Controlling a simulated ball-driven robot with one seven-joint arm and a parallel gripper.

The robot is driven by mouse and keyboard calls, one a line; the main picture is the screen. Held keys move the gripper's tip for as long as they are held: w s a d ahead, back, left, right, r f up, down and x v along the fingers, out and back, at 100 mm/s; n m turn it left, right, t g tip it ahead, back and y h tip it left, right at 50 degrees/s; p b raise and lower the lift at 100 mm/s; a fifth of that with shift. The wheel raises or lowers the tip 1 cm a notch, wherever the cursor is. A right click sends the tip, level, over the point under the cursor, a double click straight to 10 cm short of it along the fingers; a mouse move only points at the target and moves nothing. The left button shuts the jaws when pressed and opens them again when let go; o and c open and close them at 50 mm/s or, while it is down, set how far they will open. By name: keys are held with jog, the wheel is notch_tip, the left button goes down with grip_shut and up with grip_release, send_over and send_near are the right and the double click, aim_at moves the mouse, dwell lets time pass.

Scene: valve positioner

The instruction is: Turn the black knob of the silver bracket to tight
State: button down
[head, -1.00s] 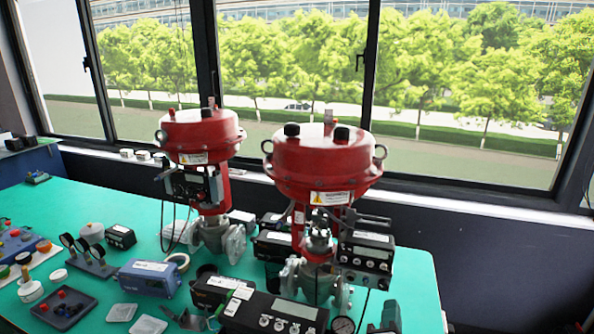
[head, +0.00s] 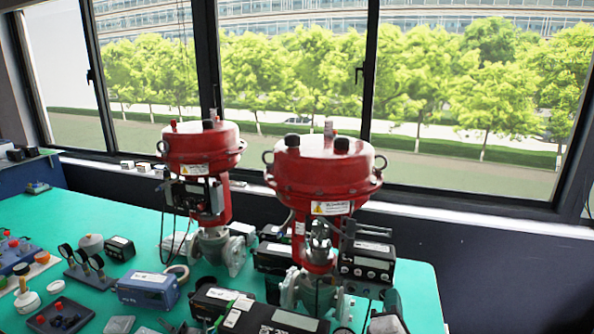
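In the head view, a silver bracket-like part (head: 319,238) sits on the yoke of the nearer red valve actuator (head: 325,175), above the grey valve body. A dark horizontal bar (head: 368,227) extends to the right from it, over a black positioner box (head: 367,264). The black knob is too small to make out for certain, so I cannot tell how tight it is. My gripper is not in view.
A second red actuator (head: 202,150) stands behind to the left. The green table (head: 95,205) carries a blue box (head: 148,290), gauges (head: 83,262) and several black instruments around the valves. Windows run along the back. The table's right edge is near the nearer valve.

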jog(key=shift+w+d+f+b, duration=0.15)
jog(key=shift+d+f+b, duration=0.4)
jog(key=shift+d+b, duration=0.25)
dwell(0.8)
jog(key=shift+d+r+p, duration=0.2)
jog(key=shift+r+p, duration=0.05)
jog(key=shift+p, duration=0.05)
jog(key=v, duration=0.6)
jog(key=shift+a+f+p, duration=0.15)
jog(key=shift+f+p, duration=0.05)
jog(key=shift+p, duration=0.2)
